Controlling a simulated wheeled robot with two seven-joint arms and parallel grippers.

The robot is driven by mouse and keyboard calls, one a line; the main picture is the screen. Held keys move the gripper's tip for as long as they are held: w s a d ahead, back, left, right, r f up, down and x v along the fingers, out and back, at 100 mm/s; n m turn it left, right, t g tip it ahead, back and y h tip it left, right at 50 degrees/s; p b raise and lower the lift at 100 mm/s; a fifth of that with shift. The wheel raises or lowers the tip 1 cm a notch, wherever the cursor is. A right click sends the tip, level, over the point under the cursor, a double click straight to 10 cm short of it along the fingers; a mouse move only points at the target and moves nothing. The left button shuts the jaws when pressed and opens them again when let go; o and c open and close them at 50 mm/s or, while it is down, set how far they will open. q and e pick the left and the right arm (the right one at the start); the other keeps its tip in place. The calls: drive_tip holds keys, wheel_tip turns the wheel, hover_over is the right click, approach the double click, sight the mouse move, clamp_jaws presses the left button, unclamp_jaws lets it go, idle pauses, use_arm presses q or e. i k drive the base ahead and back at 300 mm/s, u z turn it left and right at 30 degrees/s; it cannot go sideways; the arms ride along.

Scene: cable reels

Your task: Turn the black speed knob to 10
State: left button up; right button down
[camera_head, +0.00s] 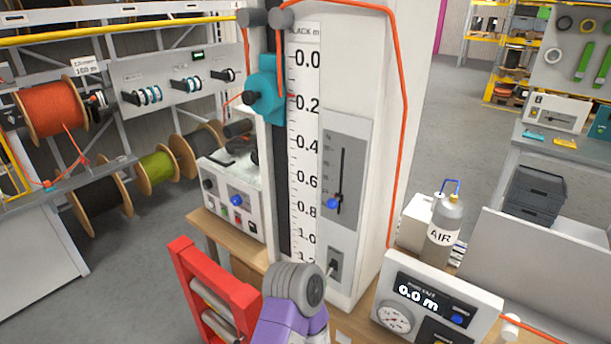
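A white control box (225,209) stands on the wooden bench left of the tall column. On its front is a small black knob (207,184) at the upper left, with a blue knob (237,200) to its right. Green and red buttons sit below them. Any scale marks or numbers around the black knob are too small to read. A purple and grey arm part of mine (295,305) rises at the bottom middle, right of the box and apart from it. Neither gripper shows.
A red roller frame (208,290) stands in front of the box. The tall column's scale (305,140) and teal carriage (266,92) rise beside it. A meter box (437,297) reading 0.0 m and an AIR bottle (444,222) are at right.

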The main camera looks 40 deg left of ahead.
sight(207, 183)
drive_tip(key=u, duration=1.85)
